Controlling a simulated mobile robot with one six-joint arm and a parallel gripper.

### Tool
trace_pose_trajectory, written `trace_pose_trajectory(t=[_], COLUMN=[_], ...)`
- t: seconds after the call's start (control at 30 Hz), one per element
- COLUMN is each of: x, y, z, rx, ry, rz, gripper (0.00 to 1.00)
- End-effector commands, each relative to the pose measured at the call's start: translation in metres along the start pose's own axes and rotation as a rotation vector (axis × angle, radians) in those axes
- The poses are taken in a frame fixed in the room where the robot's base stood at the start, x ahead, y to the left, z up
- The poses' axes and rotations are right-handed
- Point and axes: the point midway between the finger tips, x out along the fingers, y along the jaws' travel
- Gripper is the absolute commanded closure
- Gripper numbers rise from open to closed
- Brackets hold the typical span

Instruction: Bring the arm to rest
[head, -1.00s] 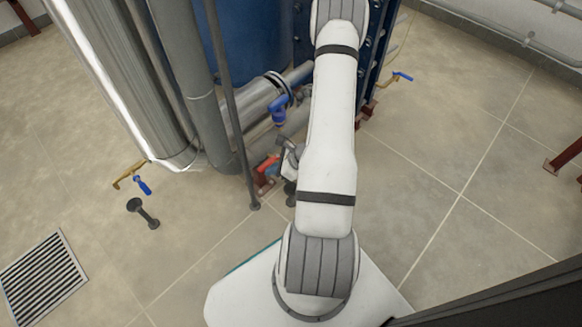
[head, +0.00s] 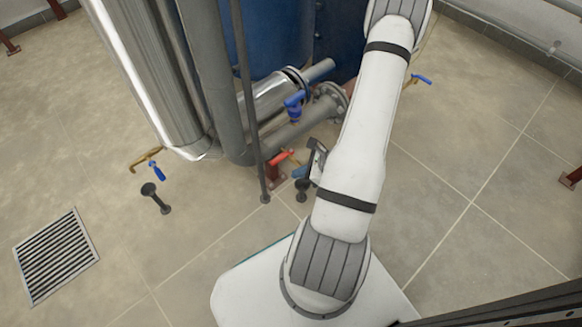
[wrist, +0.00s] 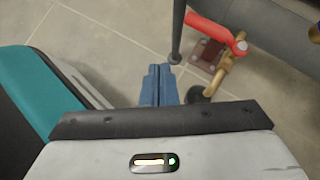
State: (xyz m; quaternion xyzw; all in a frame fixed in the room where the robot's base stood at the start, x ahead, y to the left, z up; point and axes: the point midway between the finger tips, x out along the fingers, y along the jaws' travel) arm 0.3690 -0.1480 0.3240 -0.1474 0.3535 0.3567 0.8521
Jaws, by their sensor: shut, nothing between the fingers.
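My gripper (wrist: 159,85) shows in the wrist view as two blue fingers pressed together, with nothing between them. It is over the tiled floor, left of a valve with a red lever (wrist: 212,32) and a brass body (wrist: 228,75). The fingers appear apart from the valve. In the head view my white arm stretches up from my base, and its wrist end is mostly hidden behind the arm. The red lever (head: 283,156) shows just left of that end, low among the pipes.
Large silver and grey pipes (head: 222,90) and a blue tank (head: 275,35) stand at upper left. A blue-handled valve (head: 294,104) sits above the red lever. A thin grey post (head: 250,100) stands left of my arm. A floor grate (head: 55,255) lies at left.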

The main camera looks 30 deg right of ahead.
Motion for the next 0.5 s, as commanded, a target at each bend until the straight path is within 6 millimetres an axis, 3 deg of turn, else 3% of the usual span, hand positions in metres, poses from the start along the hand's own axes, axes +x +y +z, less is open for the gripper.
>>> trace_pose_trajectory(t=[0.03, 0.2, 0.5], x=[-0.015, -0.04, -0.052], y=[0.004, 0.016, 0.023], z=[0.004, 0.006, 0.006], rx=[0.003, 0.001, -0.002], ry=[0.0, -0.001, -0.001], rz=[-0.004, -0.003, 0.001], gripper=[1.0, 1.0, 1.0])
